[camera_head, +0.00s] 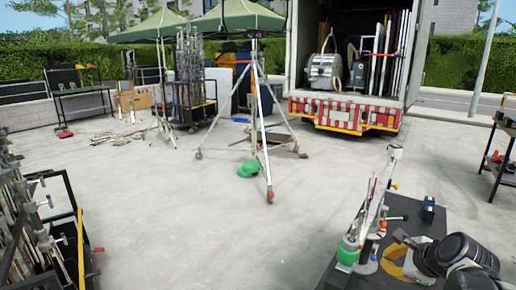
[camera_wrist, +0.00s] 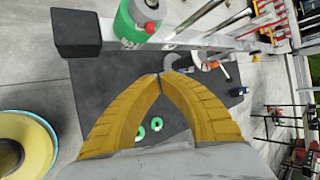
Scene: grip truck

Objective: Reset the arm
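My gripper (camera_wrist: 160,76) is in the wrist view, with two ridged yellow fingers bowed outward and their tips meeting. Nothing shows held between them. In the head view my gripper shows as yellow shapes (camera_head: 393,262) at the lower right, over a dark work surface (camera_head: 317,283), with my dark arm folded beside it.
A pale bar rises behind the canister (camera_head: 375,205). Two green rings (camera_wrist: 157,124) lie on the dark surface. A tripod stand (camera_head: 262,120), a loaded truck (camera_head: 345,110) and racks of poles (camera_head: 30,225) stand around.

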